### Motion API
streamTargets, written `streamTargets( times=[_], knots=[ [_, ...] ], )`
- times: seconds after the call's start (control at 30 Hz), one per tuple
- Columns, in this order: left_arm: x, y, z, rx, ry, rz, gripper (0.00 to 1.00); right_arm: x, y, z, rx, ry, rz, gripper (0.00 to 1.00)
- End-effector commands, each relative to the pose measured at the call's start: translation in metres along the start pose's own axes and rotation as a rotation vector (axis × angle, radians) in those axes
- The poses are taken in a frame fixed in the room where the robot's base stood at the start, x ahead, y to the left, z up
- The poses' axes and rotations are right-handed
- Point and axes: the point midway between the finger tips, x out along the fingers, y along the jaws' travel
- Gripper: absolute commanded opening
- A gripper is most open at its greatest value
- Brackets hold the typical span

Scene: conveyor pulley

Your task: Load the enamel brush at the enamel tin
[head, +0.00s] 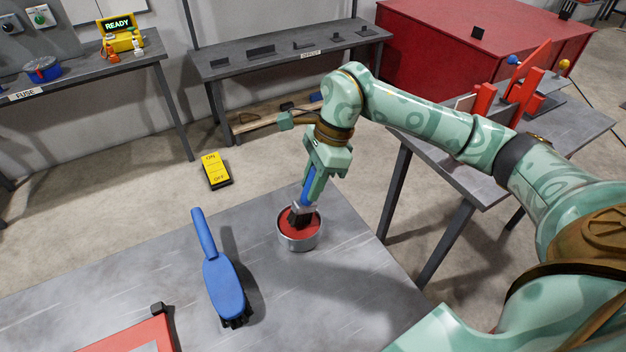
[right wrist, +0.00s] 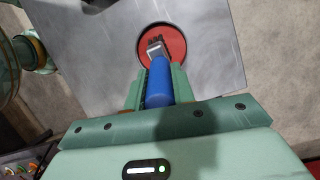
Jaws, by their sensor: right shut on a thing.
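The enamel tin (head: 299,238) is a round metal tin with red enamel inside, standing on the grey metal table near its far right edge. My right gripper (head: 311,190) is above the tin, shut on the blue handle of the enamel brush (head: 306,197). The brush points down and its dark bristles are inside the tin's rim, at the red enamel; how deep they reach I cannot tell. In the right wrist view the brush (right wrist: 158,80) lies between the fingers, with its bristle end over the red tin (right wrist: 178,42). My left gripper is not in view.
A large blue brush (head: 222,285) lies on the table (head: 270,320) left of the tin. A red object (head: 135,338) is at the table's near left. A yellow ON/OFF switch box (head: 216,170) is on the floor beyond. The table's right part is bare.

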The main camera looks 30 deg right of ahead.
Motion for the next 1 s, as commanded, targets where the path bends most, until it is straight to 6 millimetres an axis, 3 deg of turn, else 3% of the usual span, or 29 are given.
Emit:
streamTargets(
  times=[0.6,1.0],
  knots=[
    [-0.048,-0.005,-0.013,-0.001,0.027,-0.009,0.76,-0.061,0.004,0.022,-0.001,-0.003,-0.006,0.02],
    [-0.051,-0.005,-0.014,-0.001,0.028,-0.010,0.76,-0.063,0.004,0.022,0.000,-0.002,-0.003,0.02]
  ],
)
